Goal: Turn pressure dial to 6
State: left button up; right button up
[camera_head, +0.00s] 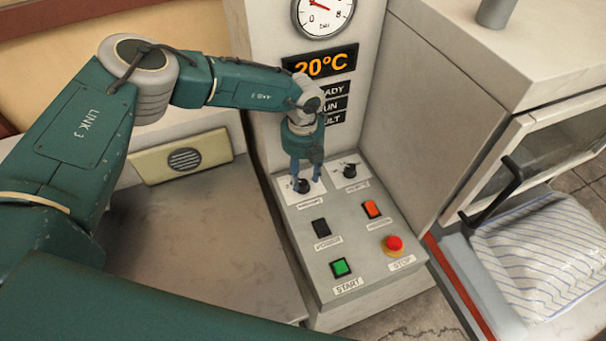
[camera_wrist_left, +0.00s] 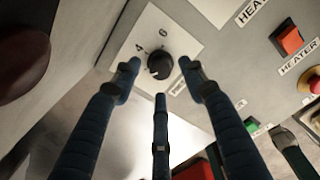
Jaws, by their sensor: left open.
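The pressure dial, a black round knob (camera_head: 303,186) on a white scale plate, sits at the upper left of the control panel in the head view. In the left wrist view the knob (camera_wrist_left: 160,66) shows with the digits 4 and 6 beside it. A small pale mark shows at its lower left edge; I cannot tell its exact setting. My left gripper (camera_head: 306,175) points down over the dial. In the left wrist view its three blue fingers (camera_wrist_left: 160,70) are open, spread around the knob; contact is not clear.
A second black knob (camera_head: 350,171) is close right of the dial. Below are a black power switch (camera_head: 321,228), a red-orange switch (camera_head: 372,208), a green start button (camera_head: 341,267) and a red stop button (camera_head: 394,244). A gauge (camera_head: 322,14) and 20°C display (camera_head: 320,66) stand behind.

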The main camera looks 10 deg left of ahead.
pick_arm(q)
jog(key=shift+f, duration=1.1)
jog(key=c, duration=0.3)
grip_shut()
jog(key=shift+f, duration=0.1)
jog(key=m+b, duration=0.2)
jog(key=shift+f+m, duration=0.15)
jog(key=shift+m, duration=0.15)
jog(key=m+b, duration=1.5)
jog(key=m, duration=0.1)
jog(key=shift+r+m+b, duration=0.2)
jog(key=shift+m+b, duration=1.05)
jog(key=shift+m, duration=0.55)
pick_arm(e)
notch_tip(320, 180, down, 19)
jog(key=shift+w, duration=0.15)
jog(key=shift+d+f, duration=0.15)
